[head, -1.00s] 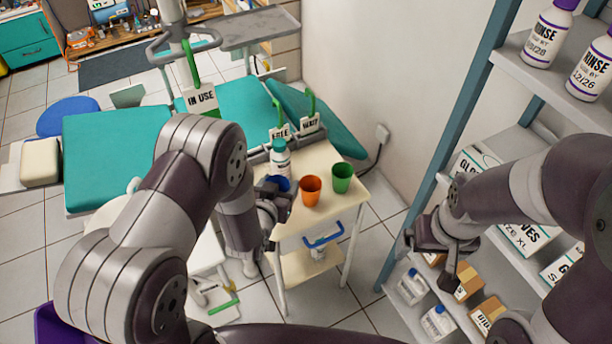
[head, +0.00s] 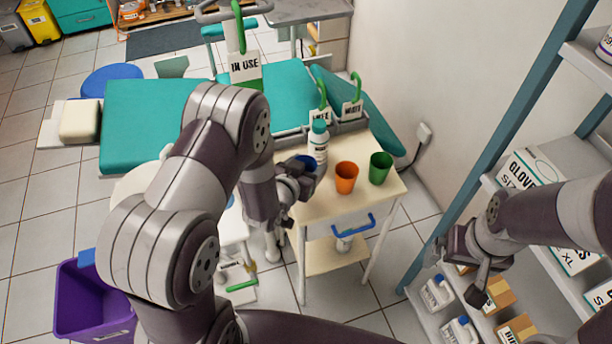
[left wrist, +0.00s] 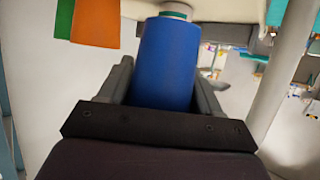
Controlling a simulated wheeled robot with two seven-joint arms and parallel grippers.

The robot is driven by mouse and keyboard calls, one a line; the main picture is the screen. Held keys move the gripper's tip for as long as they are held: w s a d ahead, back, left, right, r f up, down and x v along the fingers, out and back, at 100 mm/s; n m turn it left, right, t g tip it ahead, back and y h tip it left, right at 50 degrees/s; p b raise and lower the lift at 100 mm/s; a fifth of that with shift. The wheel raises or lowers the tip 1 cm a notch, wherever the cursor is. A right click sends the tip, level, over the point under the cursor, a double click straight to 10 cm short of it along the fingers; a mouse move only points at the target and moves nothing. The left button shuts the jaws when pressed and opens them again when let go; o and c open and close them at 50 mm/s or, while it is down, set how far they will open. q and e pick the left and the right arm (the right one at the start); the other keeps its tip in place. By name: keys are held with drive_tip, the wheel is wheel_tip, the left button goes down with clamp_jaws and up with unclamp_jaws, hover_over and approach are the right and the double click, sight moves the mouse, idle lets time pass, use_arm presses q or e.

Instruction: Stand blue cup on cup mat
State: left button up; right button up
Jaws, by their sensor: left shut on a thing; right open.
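The blue cup (head: 305,161) is at the left side of the cream cart top (head: 330,206), partly hidden by my left gripper (head: 300,178). In the left wrist view the blue cup (left wrist: 166,62) fills the space between the two fingers of my left gripper (left wrist: 165,88), which is shut on it. Whether its base touches the cart top is hidden. My right gripper (head: 468,264) is open and empty beside the shelf, far from the cup. I cannot make out a cup mat in either view.
An orange cup (head: 346,178) and a green cup (head: 380,168) stand right of the blue cup. A white bottle (head: 318,148) stands just behind it. A shelf rack (head: 548,108) is at the right. A purple bin (head: 92,305) is at lower left. The cart's front top is clear.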

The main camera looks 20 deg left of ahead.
use_arm(q)
drive_tip(key=shift+w+a+f, duration=0.1)
drive_tip(key=shift+a+f, duration=0.1)
drive_tip(key=shift+f, duration=0.6)
drive_tip(key=shift+s+a+f, duration=0.1)
drive_tip(key=shift+a+f, duration=0.15)
drive_tip(key=shift+f, duration=0.55)
drive_tip(key=shift+w+a+f, duration=0.1)
drive_tip(key=shift+a+f, duration=0.1)
drive_tip(key=shift+f, duration=0.6)
drive_tip(key=shift+f+b, duration=0.1)
drive_tip(key=shift+b, duration=0.3)
drive_tip(key=o, duration=1.1)
